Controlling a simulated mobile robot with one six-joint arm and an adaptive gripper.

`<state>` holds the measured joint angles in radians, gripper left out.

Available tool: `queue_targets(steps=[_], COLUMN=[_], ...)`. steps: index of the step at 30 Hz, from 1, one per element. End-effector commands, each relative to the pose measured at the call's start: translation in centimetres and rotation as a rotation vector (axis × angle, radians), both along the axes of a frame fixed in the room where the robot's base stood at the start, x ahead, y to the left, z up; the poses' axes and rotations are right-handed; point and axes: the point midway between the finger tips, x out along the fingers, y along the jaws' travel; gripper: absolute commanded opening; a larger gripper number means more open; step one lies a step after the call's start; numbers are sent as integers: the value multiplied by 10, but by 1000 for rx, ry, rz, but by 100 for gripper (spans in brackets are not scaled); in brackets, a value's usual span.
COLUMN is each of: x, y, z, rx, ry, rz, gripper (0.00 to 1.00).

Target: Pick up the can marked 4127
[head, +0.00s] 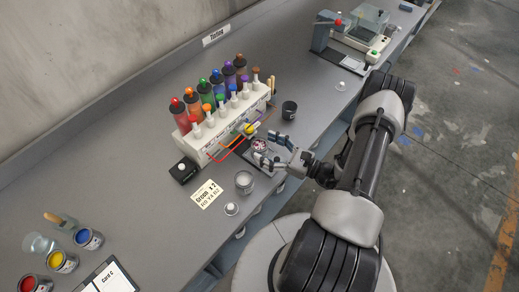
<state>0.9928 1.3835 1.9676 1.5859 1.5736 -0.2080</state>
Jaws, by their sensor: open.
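No marking 4127 is readable on any can, so I cannot tell which one bears it. My gripper (268,151) is open at the bench's front edge, its fingers on both sides of a small round container (259,145) with a pinkish top. Whether they touch it is unclear. A silver can (244,182) stands just left of my gripper. Open cans of red (27,284), yellow (63,262) and blue (88,239) paint stand at the lower left.
A white rack (225,122) of coloured bottles stands behind my gripper, with coloured strips in front. A card (208,194), a black box (184,170) and a small white-topped item (231,209) are nearby. Bench between is mostly clear.

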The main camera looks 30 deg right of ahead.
Motion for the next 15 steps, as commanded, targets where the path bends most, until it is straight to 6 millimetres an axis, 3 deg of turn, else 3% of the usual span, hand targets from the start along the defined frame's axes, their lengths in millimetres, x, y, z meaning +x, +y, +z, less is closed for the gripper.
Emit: queue_targets(steps=[4,11,15], x=[12,13,13], y=[7,8,8], z=[0,1,1], rx=[0,0,0], ry=[-1,-1,-1], rz=[1,-1,-1], gripper=[72,72,64])
